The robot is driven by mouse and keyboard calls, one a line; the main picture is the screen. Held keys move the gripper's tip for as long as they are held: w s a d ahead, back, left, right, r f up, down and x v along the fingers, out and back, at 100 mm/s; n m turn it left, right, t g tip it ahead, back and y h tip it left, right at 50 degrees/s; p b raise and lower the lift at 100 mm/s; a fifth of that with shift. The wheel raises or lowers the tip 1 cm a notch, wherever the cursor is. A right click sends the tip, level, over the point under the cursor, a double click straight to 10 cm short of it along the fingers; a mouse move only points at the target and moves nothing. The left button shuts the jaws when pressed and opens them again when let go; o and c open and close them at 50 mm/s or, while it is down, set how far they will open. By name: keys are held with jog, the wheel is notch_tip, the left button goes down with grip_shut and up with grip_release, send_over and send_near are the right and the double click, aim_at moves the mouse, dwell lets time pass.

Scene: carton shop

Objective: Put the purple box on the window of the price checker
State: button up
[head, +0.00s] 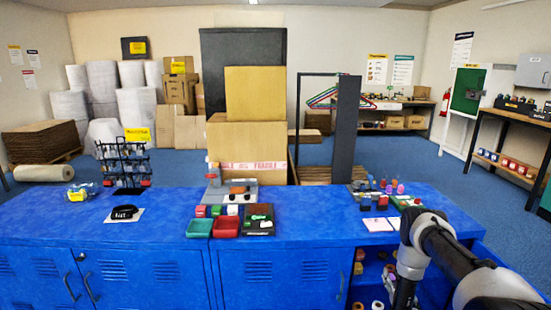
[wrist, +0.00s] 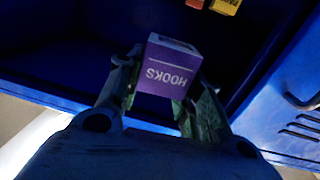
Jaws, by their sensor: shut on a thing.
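The purple box (wrist: 170,70) shows in the wrist view with the word HOOKS upside down on its face. My gripper (wrist: 160,85) is shut on it, one finger on each side. I cannot tell for sure which device is the price checker. A grey device (head: 212,178) with an upright part stands mid-counter, and a flat black device (head: 124,213) lies on a pale sheet at the left.
The blue counter (head: 310,215) has a green tray (head: 199,229), a red tray (head: 226,228) and a dark board (head: 259,212) in the middle. Small goods crowd its right end. A wire rack (head: 123,165) stands at the left. The open cabinet (head: 372,268) holds small boxes; blue panels surround my gripper.

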jog(key=s+a+r, duration=0.1)
jog(key=a+r, duration=0.5)
jog(key=r, duration=0.4)
jog(key=a+r, duration=0.5)
jog(key=r, duration=0.6)
jog(key=s+a+r, duration=0.1)
jog(key=a+r, duration=0.5)
jog(key=r, duration=0.4)
jog(key=shift+n+y, duration=0.3)
jog(key=shift+y, duration=0.2)
jog(key=s+r, duration=0.2)
jog(key=s, duration=0.2)
jog(key=shift+s+a+r, duration=0.2)
jog(key=shift+s+r, duration=0.2)
